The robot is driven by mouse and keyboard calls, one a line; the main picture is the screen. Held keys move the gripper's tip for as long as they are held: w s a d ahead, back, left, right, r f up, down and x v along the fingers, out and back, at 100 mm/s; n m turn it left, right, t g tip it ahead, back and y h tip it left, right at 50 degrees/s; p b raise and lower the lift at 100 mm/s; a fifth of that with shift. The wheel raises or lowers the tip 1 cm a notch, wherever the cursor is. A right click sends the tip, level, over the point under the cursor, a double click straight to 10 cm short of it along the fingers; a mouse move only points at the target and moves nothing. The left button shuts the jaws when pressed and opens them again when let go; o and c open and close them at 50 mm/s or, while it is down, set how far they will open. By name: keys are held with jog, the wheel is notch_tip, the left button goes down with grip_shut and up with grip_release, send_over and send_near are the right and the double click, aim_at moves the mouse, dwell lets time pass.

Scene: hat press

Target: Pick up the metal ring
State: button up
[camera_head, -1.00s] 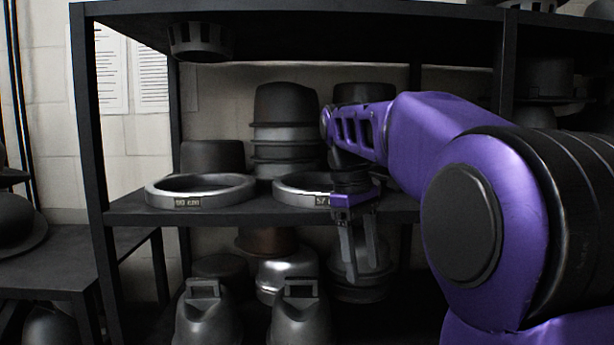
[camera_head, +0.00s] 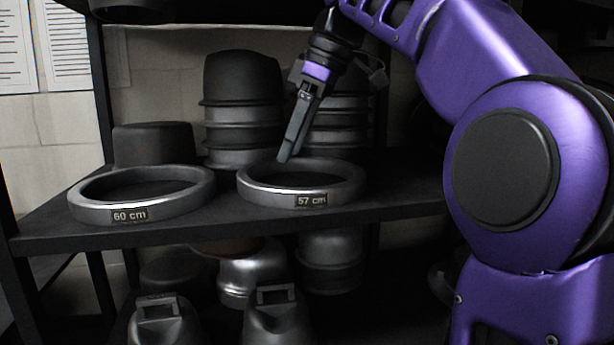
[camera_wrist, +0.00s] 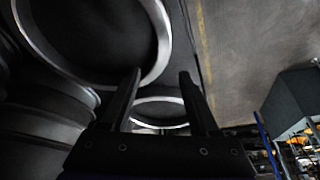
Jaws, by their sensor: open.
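Two metal rings lie flat on the shelf in the head view. The ring marked 57 cm (camera_head: 275,197) is in the middle and the ring marked 60 cm (camera_head: 180,205) is to its left. My gripper (camera_head: 284,156) points down over the back part of the 57 cm ring. In the wrist view my gripper (camera_wrist: 160,78) has its two fingers apart with nothing held between them. There one ring (camera_wrist: 157,62) looks large at upper left, and another ring (camera_wrist: 160,99) shows partly between the fingers. I cannot tell which is which there.
Stacked dark hat forms (camera_head: 242,105) stand close behind the rings, with more behind my gripper. A low dark form (camera_head: 152,145) sits behind the left ring. The shelf (camera_head: 390,203) is bare right of the 57 cm ring. Metal forms (camera_head: 255,270) fill the level below.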

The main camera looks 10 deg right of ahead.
aim_at(283, 188)
jog(key=f, duration=0.3)
jog(key=a+f, duration=0.1)
jog(key=f, duration=0.1)
jog(key=shift+s+f, duration=0.1)
jog(key=shift+f, duration=0.2)
jog(key=shift+a+f, duration=0.15)
jog(key=shift+f, duration=0.25)
grip_shut()
jog(key=shift+r, duration=0.1)
dwell(0.9)
